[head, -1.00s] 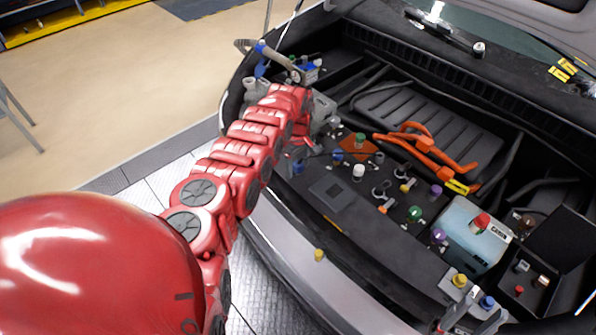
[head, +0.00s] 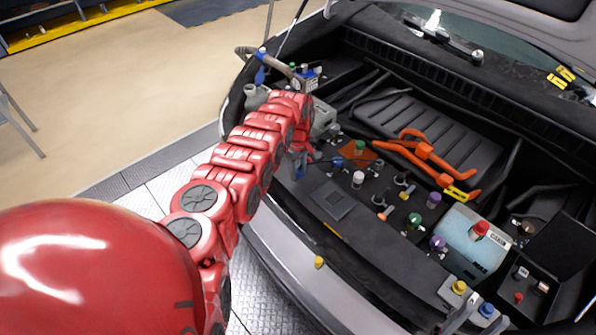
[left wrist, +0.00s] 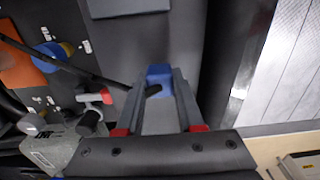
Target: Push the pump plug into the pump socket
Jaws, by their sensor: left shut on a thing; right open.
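My left gripper (head: 300,170) is at the front left of the engine bay, pointing down. In the left wrist view its two grey fingers (left wrist: 160,92) are shut on a blue plug (left wrist: 158,74). A black cable (left wrist: 100,78) runs from beside the plug to the left. The plug is over dark surface, apart from the fittings. I cannot tell for sure which fitting is the pump socket.
A grey labelled box (left wrist: 62,150) with a red-ended fitting is left of the plug. An orange plate (head: 362,151) and several coloured caps cover the deck. A pale blue tank (head: 465,243) and orange cables (head: 425,152) are further right.

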